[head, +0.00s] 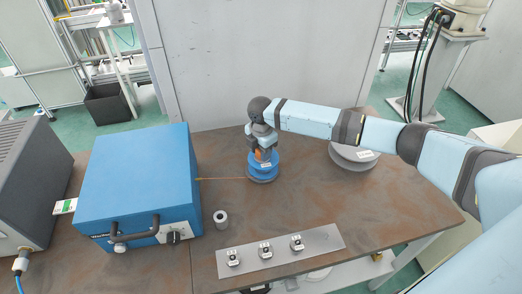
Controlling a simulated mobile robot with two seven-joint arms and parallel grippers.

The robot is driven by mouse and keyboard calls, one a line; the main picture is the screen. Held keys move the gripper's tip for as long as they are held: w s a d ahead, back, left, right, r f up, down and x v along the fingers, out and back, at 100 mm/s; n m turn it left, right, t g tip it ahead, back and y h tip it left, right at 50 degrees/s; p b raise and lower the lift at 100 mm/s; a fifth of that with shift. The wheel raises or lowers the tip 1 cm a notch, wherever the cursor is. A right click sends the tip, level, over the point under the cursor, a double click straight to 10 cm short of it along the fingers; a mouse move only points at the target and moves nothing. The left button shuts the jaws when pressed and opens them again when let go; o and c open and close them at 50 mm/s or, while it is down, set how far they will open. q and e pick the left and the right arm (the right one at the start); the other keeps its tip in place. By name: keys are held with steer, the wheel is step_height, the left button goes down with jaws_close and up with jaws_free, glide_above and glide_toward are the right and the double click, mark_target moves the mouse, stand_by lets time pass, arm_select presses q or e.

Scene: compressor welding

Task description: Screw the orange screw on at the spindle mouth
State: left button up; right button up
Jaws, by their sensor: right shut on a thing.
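An orange screw (263,155) shows just below my right gripper (262,146), which comes in from the right and points down. The right gripper is shut on the orange screw. A blue round piece with a white label, seemingly the spindle (261,173), stands upright on the brown table directly under the screw. The spindle mouth is hidden by the gripper and the screw, so I cannot tell whether the screw touches it. My left gripper is not in view.
A blue box (135,180) with a black handle stands at left, and a thin orange rod (220,179) reaches from it towards the spindle. A grey disc (355,155) lies behind right.

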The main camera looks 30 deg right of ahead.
jaws_close()
steer(key=shift+r+p, duration=0.15)
steer(key=shift+p, duration=0.15)
steer(key=m+p, duration=0.5)
steer(key=shift+r+p, duration=0.1)
steer(key=shift+p, duration=0.2)
steer(key=shift+w+m, duration=0.1)
steer(key=shift+m, duration=0.2)
steer(key=shift+f, duration=0.25)
steer(key=shift+r+m+p, duration=0.1)
steer(key=shift+m+p, duration=0.2)
steer(key=shift+p, duration=0.05)
steer(key=shift+r+m+p, duration=0.3)
steer(key=shift+m+p, duration=0.3)
steer(key=shift+p, duration=0.3)
steer(key=shift+f+m, duration=0.5)
steer(key=shift+m, duration=0.3)
steer(key=shift+w+m, duration=0.1)
steer(key=shift+m, duration=0.5)
steer(key=shift+d+m, duration=0.1)
steer(key=shift+m, duration=0.5)
